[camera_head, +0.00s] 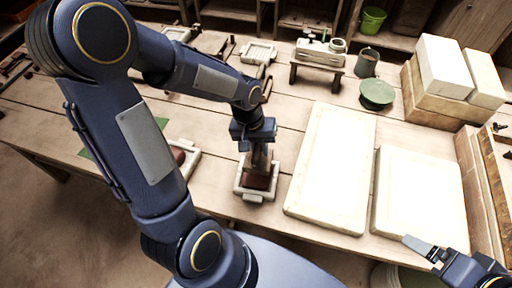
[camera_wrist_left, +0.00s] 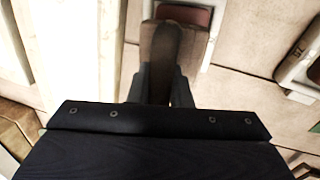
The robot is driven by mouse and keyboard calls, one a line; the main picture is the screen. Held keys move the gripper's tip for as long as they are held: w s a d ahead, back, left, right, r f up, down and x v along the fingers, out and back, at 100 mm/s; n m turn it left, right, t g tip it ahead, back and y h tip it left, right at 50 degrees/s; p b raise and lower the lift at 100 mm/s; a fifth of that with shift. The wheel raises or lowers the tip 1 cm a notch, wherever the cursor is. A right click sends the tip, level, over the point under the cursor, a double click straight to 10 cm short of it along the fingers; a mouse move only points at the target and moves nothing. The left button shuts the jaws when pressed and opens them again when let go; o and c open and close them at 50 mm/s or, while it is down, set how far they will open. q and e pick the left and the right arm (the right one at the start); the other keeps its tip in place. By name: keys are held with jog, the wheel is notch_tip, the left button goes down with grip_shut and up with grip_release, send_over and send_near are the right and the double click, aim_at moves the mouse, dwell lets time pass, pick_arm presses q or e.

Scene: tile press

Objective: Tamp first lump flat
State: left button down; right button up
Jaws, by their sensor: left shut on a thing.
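My left gripper (camera_head: 259,142) is shut on a brown tamper (camera_head: 261,158), which stands about upright. The tamper also shows in the left wrist view (camera_wrist_left: 168,48), with its dark handle between the fingers. Below it is a pale mould frame (camera_head: 241,191) holding a reddish-brown clay lump (camera_head: 257,183). In the left wrist view the lump's far part (camera_wrist_left: 190,14) shows beyond the tamper, which hides the rest. I cannot tell whether the tamper touches the clay. My right gripper (camera_head: 432,250) is at the lower right, by the front slab; its jaw state is unclear.
Another pale mould (camera_head: 191,164) with reddish clay sits to the left, partly behind my left arm. Two large pale slabs (camera_head: 332,165) (camera_head: 418,195) lie to the right. A green round object (camera_head: 376,93), a cup (camera_head: 366,63) and stacked blocks (camera_head: 444,67) stand behind.

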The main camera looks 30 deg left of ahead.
dwell(0.3)
pick_arm(q)
notch_tip(320, 180, down, 6)
jog(key=b, duration=0.5)
notch_tip(320, 180, up, 7)
jog(key=p, duration=0.5)
jog(key=shift+f, duration=0.5)
jog(key=shift+s+d+f+b, duration=0.15)
jog(key=shift+s+f+b, duration=0.15)
jog(key=shift+f+b, duration=0.15)
jog(key=shift+r, duration=0.15)
